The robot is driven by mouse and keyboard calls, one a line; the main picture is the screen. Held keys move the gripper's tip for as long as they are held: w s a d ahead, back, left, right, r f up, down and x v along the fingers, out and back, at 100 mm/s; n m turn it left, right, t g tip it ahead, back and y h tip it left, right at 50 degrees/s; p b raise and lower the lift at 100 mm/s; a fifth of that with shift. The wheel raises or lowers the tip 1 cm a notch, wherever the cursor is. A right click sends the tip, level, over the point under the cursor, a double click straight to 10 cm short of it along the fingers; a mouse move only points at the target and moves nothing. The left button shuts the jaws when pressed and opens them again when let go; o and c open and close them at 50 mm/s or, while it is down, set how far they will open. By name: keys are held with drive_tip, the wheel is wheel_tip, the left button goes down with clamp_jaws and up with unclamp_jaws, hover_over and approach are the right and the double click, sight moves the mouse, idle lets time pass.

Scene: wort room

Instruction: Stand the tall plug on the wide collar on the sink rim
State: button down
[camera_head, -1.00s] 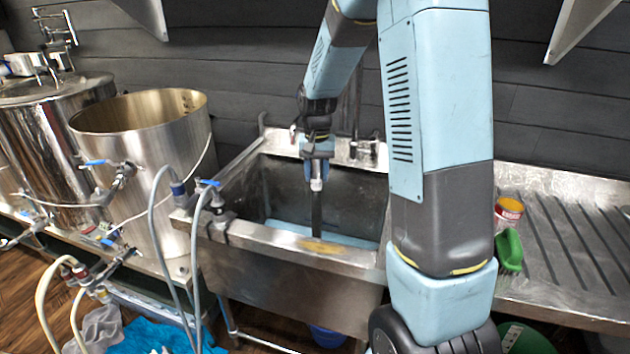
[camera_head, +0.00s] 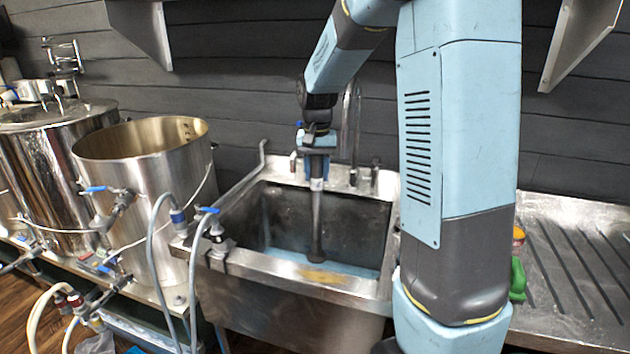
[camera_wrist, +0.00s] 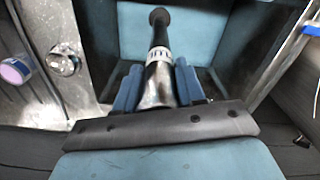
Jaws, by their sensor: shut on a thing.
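My gripper (camera_head: 317,172) is shut on the tall plug (camera_head: 317,220), holding it near its upper end. The plug hangs nearly upright, a dark tube with a pale ring below the jaws and a wider foot. In the wrist view, the plug (camera_wrist: 160,36) runs away from the jaws (camera_wrist: 157,90) to a round black end; a wider metal part sits between the fingers. A round metal piece (camera_wrist: 64,60) sits on the metal surface left in the wrist view.
The tap (camera_head: 352,130) rises behind the basin. Hoses and valves (camera_head: 215,235) crowd the left rim, beside an open steel pot (camera_head: 140,150). A yellowish patch (camera_head: 318,274) marks the front rim. The ribbed drainboard (camera_head: 575,260) at right holds a green object (camera_head: 517,278).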

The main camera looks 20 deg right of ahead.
wheel_tip(320, 180, up, 15)
idle(1.3)
